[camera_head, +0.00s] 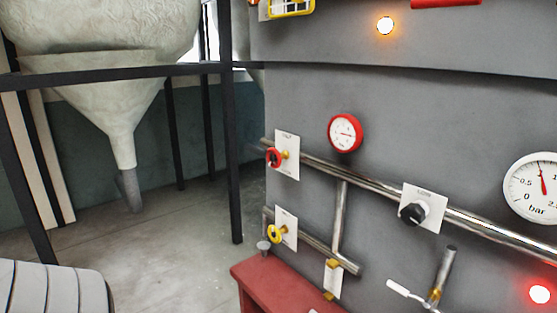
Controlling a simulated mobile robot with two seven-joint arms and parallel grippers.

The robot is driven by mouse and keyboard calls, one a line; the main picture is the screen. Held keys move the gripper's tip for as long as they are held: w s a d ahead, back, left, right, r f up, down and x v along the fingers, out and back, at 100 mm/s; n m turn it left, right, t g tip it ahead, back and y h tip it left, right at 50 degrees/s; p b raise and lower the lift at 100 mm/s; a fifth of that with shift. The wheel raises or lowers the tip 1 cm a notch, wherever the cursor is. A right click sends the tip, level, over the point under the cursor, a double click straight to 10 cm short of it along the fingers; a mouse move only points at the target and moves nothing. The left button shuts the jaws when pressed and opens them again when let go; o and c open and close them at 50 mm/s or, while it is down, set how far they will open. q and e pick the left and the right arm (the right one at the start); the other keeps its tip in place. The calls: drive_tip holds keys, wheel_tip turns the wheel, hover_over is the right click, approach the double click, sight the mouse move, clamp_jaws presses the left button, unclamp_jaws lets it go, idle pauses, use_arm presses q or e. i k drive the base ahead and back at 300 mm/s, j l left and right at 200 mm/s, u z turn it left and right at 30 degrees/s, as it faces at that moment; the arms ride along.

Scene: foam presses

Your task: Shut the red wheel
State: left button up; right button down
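The small red wheel (273,157) sits on a yellow stem at the left end of the upper pipe, in front of a white label plate (288,154) on the grey machine panel. How far it is turned is too small to tell. Neither of my grippers shows in the head view, and nothing touches the wheel.
A yellow wheel (276,234) sits below, on the lower pipe. A black knob (411,213), a red-rimmed gauge (345,132) and a white-handled valve (398,288) are to the right. A red ledge (262,281) juts out below. Black frame posts (231,150) and a hopper (107,100) stand left.

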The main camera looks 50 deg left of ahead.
sight(270, 159)
drive_tip(key=u, duration=1.65)
